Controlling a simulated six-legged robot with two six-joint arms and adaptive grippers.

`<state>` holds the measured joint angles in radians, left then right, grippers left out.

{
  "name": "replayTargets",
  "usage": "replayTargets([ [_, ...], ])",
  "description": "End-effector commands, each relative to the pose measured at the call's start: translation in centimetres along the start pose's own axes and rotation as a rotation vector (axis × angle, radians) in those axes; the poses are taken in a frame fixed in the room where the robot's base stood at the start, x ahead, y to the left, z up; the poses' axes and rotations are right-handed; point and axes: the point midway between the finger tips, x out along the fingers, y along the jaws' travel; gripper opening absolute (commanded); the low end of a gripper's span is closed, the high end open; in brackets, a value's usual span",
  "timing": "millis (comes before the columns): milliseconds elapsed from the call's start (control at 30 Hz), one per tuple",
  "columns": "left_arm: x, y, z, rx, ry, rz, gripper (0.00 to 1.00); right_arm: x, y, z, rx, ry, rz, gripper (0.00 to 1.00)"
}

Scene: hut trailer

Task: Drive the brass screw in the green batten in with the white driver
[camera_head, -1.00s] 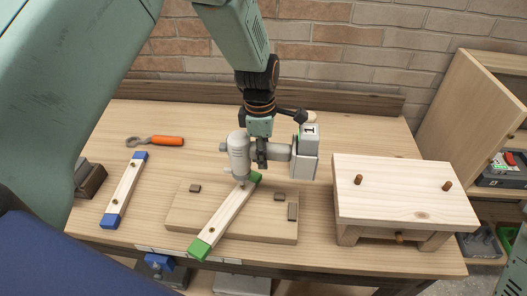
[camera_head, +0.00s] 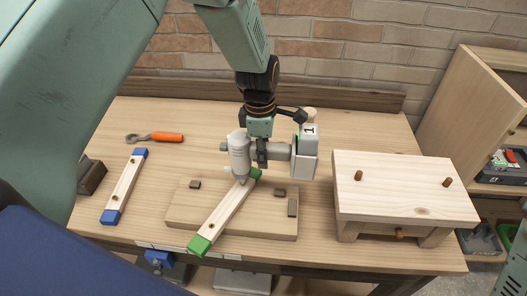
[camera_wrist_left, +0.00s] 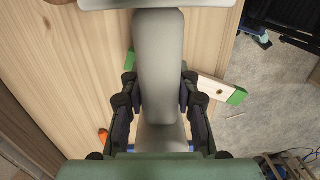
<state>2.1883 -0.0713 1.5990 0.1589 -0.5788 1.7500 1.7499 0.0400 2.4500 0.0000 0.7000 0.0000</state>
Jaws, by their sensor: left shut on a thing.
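My left gripper (camera_head: 262,152) is shut on the white driver (camera_head: 240,150), which has a grey-white body and a block marked "1" at its right end. The driver's nose points down over the far end of the green batten (camera_head: 223,215), a pale strip with green ends lying slantwise on a wooden board. The nose hides that end's screw, and I cannot tell whether it touches it. A screw shows near the batten's near end (camera_head: 209,226). In the left wrist view the driver (camera_wrist_left: 158,70) fills the space between the fingers, and the batten (camera_wrist_left: 215,88) shows behind it. My right gripper is not in view.
The batten lies on a wooden board (camera_head: 270,228) with small dark blocks. A blue-ended batten (camera_head: 125,188) and an orange-handled wrench (camera_head: 165,137) lie to the left. A small wooden stool (camera_head: 400,190) with pegs stands on the right. A brick wall rises behind.

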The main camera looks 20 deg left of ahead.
Motion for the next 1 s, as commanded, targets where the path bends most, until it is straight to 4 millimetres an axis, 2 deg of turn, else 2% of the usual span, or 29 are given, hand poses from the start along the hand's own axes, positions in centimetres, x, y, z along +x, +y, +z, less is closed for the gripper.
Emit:
replayTargets([
  [1000, 0.79, 0.06, -0.02, -0.001, -0.001, 0.001, 0.0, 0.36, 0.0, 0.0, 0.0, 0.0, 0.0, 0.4],
])
